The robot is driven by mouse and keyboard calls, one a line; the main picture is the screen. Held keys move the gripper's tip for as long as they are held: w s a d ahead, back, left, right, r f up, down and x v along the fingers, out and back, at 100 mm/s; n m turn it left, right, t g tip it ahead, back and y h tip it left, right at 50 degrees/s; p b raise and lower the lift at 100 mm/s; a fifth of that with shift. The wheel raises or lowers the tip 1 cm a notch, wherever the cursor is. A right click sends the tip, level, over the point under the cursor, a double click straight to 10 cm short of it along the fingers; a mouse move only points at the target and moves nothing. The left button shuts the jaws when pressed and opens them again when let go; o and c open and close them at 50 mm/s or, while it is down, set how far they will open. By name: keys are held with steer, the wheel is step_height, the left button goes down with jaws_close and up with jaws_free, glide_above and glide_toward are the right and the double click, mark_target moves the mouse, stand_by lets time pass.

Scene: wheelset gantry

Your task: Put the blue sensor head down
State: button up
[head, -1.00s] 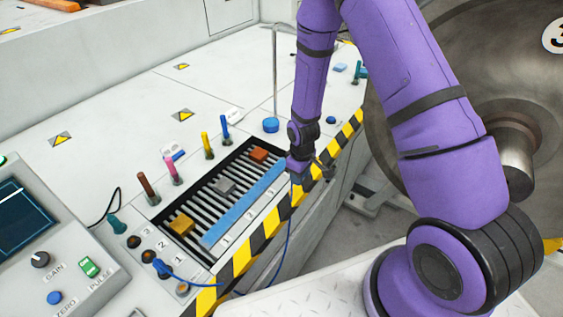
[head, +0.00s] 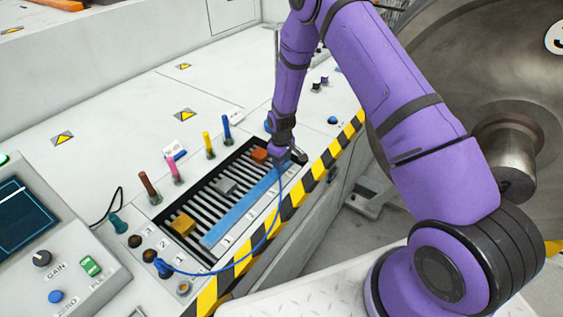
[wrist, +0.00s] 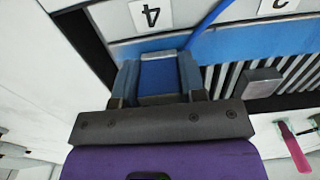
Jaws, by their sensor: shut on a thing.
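My gripper (head: 289,158) is over the far end of the slatted tray, near the striped bench edge. In the wrist view, my gripper (wrist: 158,88) is shut on the blue sensor head (wrist: 160,75), which sits between the two fingers. Its blue cable (head: 276,205) arcs back to a socket at the tray's near end. The blue strip (head: 238,206) runs along the tray's front, and the number 4 label (wrist: 151,14) is just beyond the sensor head. In the head view the sensor head is hidden by my gripper. Whether it touches the strip, I cannot tell.
An orange block (head: 259,154), a grey block (head: 226,186) and a yellow block (head: 183,224) sit on the slats. Several coloured handles, including a pink one (head: 174,168), stand behind the tray. A large metal wheel (head: 500,60) is at the right. Bench behind is mostly clear.

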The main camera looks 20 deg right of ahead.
steer(key=shift+f, duration=0.3)
steer(key=shift+f, duration=0.1)
steer(key=o, duration=1)
steer(key=shift+o, duration=0.2)
